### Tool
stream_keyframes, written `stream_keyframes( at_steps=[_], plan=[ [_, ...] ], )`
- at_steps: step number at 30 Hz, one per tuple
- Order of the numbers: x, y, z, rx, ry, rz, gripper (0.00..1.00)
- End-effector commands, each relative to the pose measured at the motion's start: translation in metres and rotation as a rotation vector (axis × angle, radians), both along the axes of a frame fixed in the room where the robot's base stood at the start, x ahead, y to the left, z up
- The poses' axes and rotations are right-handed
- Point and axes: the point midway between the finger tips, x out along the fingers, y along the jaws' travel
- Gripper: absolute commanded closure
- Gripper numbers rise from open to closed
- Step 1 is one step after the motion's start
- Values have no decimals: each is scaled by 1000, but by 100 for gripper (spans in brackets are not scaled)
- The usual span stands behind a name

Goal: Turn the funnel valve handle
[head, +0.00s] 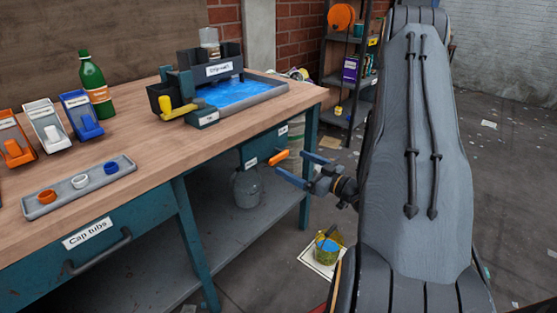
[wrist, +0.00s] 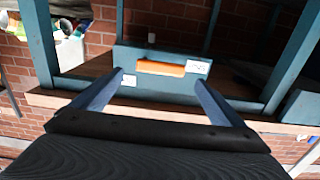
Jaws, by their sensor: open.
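The orange valve handle (head: 279,157) sticks out from a teal box (head: 258,148) with white labels under the right end of the workbench. It also shows in the wrist view (wrist: 160,68), lying across the face of the box. My gripper (head: 299,168) is open just in front of the handle. In the wrist view my gripper (wrist: 159,82) has its two blue-grey fingers spread to either side of the handle, with nothing between them. I cannot tell whether either finger touches the box.
The workbench (head: 155,160) holds a blue-filled tray (head: 262,94), a green bottle (head: 94,80) and a cap tray (head: 50,210). A bench leg stands close to my gripper. A small bucket (head: 326,250) sits on the floor below. A shelf rack (head: 350,100) stands behind.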

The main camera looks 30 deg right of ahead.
Motion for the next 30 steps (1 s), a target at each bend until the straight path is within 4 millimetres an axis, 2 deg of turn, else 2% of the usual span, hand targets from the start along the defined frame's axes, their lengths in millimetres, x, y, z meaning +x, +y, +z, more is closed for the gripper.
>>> stream_keyframes(
  at_steps=[9,15,26,30],
  plan=[
    [43,17,1,-1,-4,4,7],
    [64,24,1,-1,-3,3,7],
    [70,26,1,0,-2,0,7],
    [70,26,1,-1,-1,0,27]
  ],
)
